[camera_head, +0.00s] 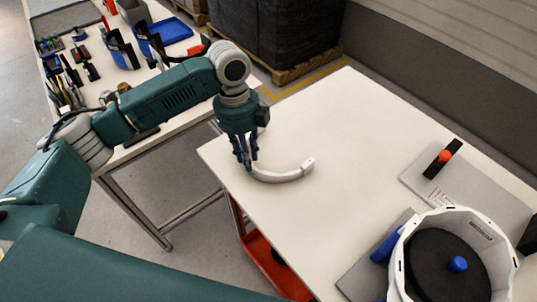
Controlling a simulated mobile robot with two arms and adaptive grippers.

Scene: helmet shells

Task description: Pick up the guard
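The guard (285,175), a white curved strip, lies on the white table near its left edge. It has a small dark mark at its right end. My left gripper (247,164) points down at the left part of the guard's arc, with its dark fingertips at or touching the strip. The fingers look close together and hide part of the guard. I cannot tell whether they are closed on it. My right gripper is out of view.
A white helmet shell (408,256) with a black inside and blue knob stands at the lower right. A grey plate with an orange-knobbed clamp (444,158) lies behind it. Another bench (180,125) with tools is at the left. The table's middle (335,125) is clear.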

